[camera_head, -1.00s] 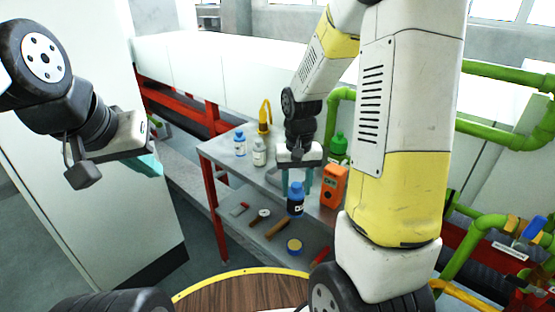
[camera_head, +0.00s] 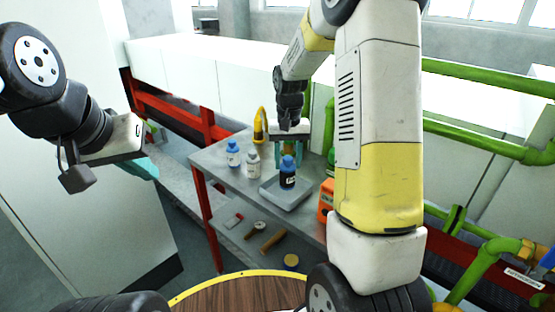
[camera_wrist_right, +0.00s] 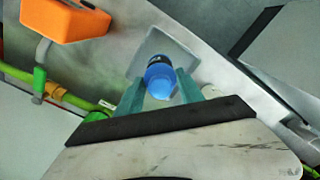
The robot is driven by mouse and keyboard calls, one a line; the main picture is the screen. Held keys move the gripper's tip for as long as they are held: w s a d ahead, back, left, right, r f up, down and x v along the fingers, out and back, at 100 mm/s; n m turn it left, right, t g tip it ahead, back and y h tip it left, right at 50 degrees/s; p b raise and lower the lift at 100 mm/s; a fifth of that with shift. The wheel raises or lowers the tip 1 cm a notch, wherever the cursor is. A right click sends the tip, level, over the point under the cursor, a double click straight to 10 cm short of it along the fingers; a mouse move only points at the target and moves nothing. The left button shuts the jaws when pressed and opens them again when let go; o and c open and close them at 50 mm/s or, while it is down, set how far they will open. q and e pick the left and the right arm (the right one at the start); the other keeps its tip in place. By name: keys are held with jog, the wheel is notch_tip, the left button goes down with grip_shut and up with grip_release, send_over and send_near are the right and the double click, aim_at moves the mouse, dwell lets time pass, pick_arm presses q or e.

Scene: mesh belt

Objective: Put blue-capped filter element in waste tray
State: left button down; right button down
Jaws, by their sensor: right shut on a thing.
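The blue-capped filter element (camera_head: 288,178), dark with a pale label, is upright at the grey waste tray (camera_head: 270,191) on the table's upper shelf. My right gripper (camera_head: 288,155) is shut on it from above. In the right wrist view, the blue cap (camera_wrist_right: 160,80) sits between the teal fingers, with the tray (camera_wrist_right: 148,50) behind it. I cannot tell whether its base touches the tray floor. My left gripper (camera_head: 142,166) is off to the left, away from the table; its finger gap is hidden.
A white blue-capped bottle (camera_head: 233,155) and a pale bottle (camera_head: 252,165) stand left of the tray. A yellow bottle (camera_head: 259,130) is behind, and an orange device (camera_head: 326,201) is to the right. Tools, including a hammer (camera_head: 272,241), lie on the lower shelf.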

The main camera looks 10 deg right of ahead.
aim_at(286, 168)
jog(key=shift+w, duration=0.55)
jog(key=shift+w+f, duration=0.1)
jog(key=shift+f, duration=1.7)
jog(key=shift+f, duration=0.1)
jog(key=c, duration=0.7)
grip_release()
jog(key=shift+c, duration=0.2)
